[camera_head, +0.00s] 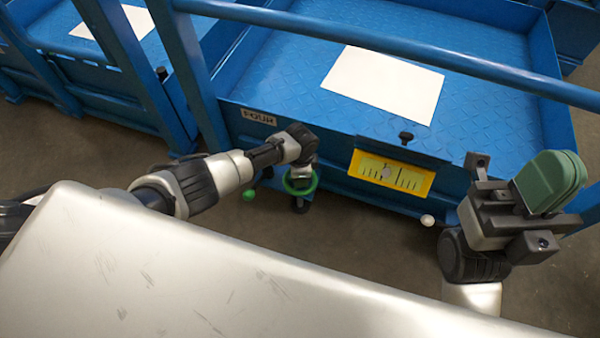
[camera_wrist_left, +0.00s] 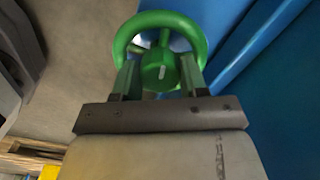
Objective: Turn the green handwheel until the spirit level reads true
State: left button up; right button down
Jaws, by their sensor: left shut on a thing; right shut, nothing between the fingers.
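The green handwheel (camera_head: 312,187) is on the front side of the blue platform, below its edge. My left gripper (camera_head: 301,170) reaches it from above and hides part of it. In the left wrist view, the wheel's rim (camera_wrist_left: 160,17) arches beyond the fingers, and my left gripper (camera_wrist_left: 160,78) is shut on its hub. The yellow spirit level (camera_head: 363,178) is mounted to the right of the wheel. Its pale round bubble (camera_head: 387,173) seems slightly left of the plate's middle; its exact reading is too small to tell. My right gripper (camera_head: 558,172) is shut and empty at the right.
A blue rail (camera_head: 400,46) crosses above the platform (camera_head: 480,120), which carries a white sheet (camera_head: 384,84). A "FOUR" label (camera_head: 259,116), a green ball (camera_head: 249,195) and a white ball (camera_head: 427,220) are near the front. Another blue platform stands at the left.

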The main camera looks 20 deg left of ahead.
pick_arm(q)
jog(key=o, duration=0.9)
jog(key=shift+o, duration=0.2)
